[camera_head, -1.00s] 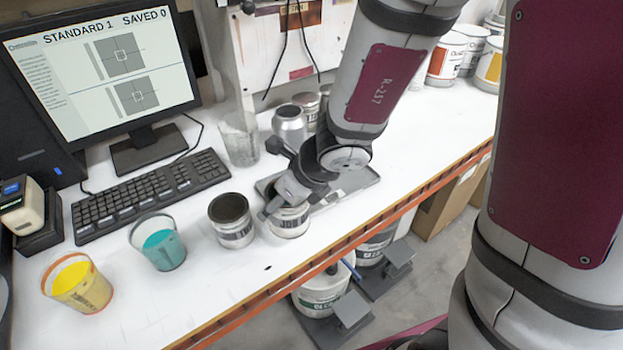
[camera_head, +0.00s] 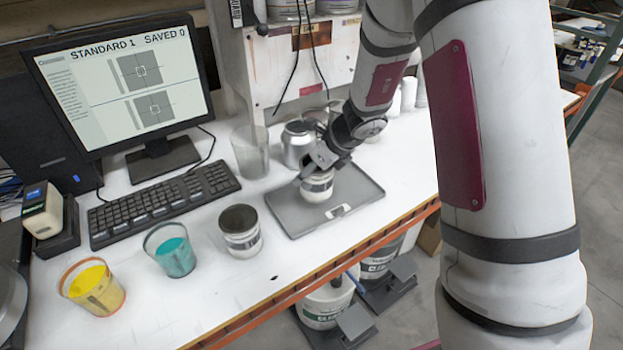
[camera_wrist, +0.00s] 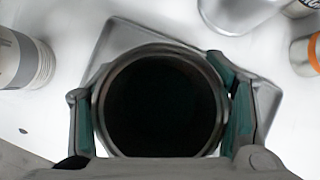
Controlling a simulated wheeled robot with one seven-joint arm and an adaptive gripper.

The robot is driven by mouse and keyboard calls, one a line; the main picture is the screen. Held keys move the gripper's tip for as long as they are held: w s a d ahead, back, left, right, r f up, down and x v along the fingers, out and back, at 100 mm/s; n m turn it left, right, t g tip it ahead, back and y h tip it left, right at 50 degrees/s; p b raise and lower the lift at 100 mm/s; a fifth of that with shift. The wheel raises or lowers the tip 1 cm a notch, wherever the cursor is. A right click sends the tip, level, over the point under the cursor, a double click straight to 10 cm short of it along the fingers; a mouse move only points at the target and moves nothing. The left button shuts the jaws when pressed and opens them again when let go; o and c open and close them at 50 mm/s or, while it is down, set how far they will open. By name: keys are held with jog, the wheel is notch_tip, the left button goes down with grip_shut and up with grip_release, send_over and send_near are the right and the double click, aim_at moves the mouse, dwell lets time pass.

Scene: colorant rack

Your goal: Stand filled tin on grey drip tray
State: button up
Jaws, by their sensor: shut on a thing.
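My gripper (camera_head: 317,172) is shut on a tin (camera_head: 318,189) with a white label. The tin is upright within the outline of the grey drip tray (camera_head: 302,222), toward its back left; I cannot tell whether its base touches the tray. In the wrist view the tin's rim (camera_wrist: 160,50) sits between my two fingers (camera_wrist: 160,112). Its inside is very dark, so I cannot tell the contents. The tray's pale edge (camera_wrist: 112,38) shows around the tin there.
A second tin with a dark inside (camera_head: 240,238) stands left of the tray. Teal (camera_head: 172,258) and yellow (camera_head: 95,290) cups stand farther left. A silver can (camera_head: 297,145) and a clear cup (camera_head: 250,152) stand close behind the tray. The keyboard (camera_head: 160,205) lies left.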

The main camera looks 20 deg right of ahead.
jog(key=shift+w+d+f, duration=0.1)
jog(key=shift+f, duration=1.7)
jog(key=o, duration=1.3)
jog(key=shift+f, duration=0.15)
